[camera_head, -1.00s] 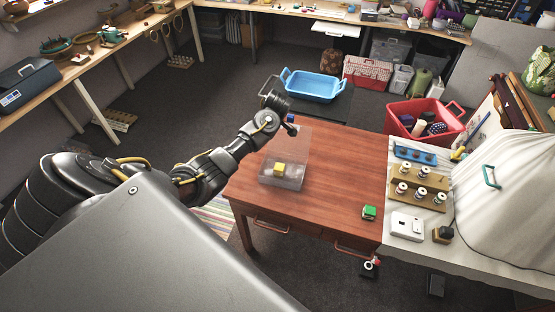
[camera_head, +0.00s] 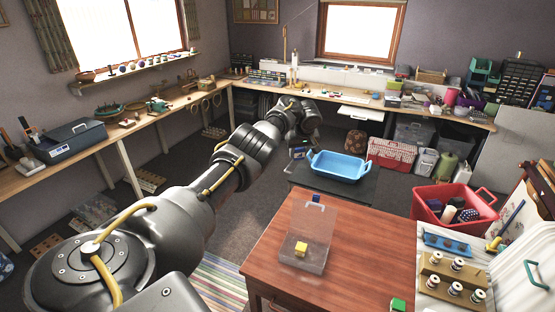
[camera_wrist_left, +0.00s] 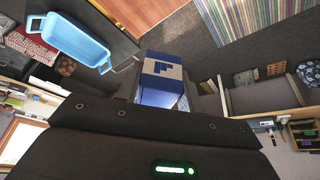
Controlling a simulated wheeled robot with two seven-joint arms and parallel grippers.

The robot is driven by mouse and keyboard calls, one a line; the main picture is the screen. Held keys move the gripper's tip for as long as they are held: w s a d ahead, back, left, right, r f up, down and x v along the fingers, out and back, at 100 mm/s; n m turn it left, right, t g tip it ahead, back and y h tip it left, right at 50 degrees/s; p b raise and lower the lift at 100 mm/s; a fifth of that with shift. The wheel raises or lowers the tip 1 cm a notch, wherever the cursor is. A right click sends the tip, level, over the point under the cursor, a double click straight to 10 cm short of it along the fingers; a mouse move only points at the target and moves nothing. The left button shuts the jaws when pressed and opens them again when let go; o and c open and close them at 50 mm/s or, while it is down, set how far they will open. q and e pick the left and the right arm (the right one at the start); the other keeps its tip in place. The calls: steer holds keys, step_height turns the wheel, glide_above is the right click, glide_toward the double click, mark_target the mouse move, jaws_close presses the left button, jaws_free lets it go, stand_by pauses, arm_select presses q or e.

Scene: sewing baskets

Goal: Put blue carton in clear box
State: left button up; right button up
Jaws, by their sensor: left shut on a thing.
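The blue carton (camera_wrist_left: 162,78), blue with a white band, is between the fingers of my left gripper (camera_wrist_left: 165,95) in the left wrist view. In the head view my left gripper (camera_head: 301,148) is beyond the table's far left corner, away from the box, with a small part of the carton (camera_head: 297,154) showing. The clear box (camera_head: 314,264) stands on the red-brown table with its lid (camera_head: 318,220) raised at the back and a blue latch on top. My right gripper is not in view.
A blue basin (camera_head: 338,166) stands behind the table. A red crate (camera_head: 428,208) and a spool rack (camera_head: 452,277) are at the right. The table right of the box is clear.

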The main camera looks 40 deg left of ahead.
arm_select(q)
steer(key=w+d+r+m+t+h, duration=0.1)
steer(key=d+m, duration=0.3)
steer(key=d, duration=0.6)
steer(key=s+d+r+m+h, duration=0.1)
steer(key=s+d+m+h, duration=0.1)
steer(key=s+d+m, duration=0.75)
steer(key=s+d+m+h, duration=0.3)
steer(key=s+d, duration=0.3)
steer(key=d, duration=0.8)
steer(key=s+d+m, duration=0.2)
steer(key=s+m, duration=0.1)
steer(key=s, duration=0.2)
steer(key=s+a+f+m+b, duration=0.1)
steer(key=s+f+b, duration=0.3)
steer(key=f+b, duration=0.3)
steer(key=s+f+m+h+b, duration=0.1)
steer(key=s+f+m+b, duration=0.1)
steer(key=s+f+b, duration=0.2)
step_height(320, 180, down, 4)
steer(key=b, duration=0.3)
steer(key=shift+a+g+h, duration=0.3)
steer(key=shift+a+g, duration=0.05)
steer(key=shift+g, duration=0.05)
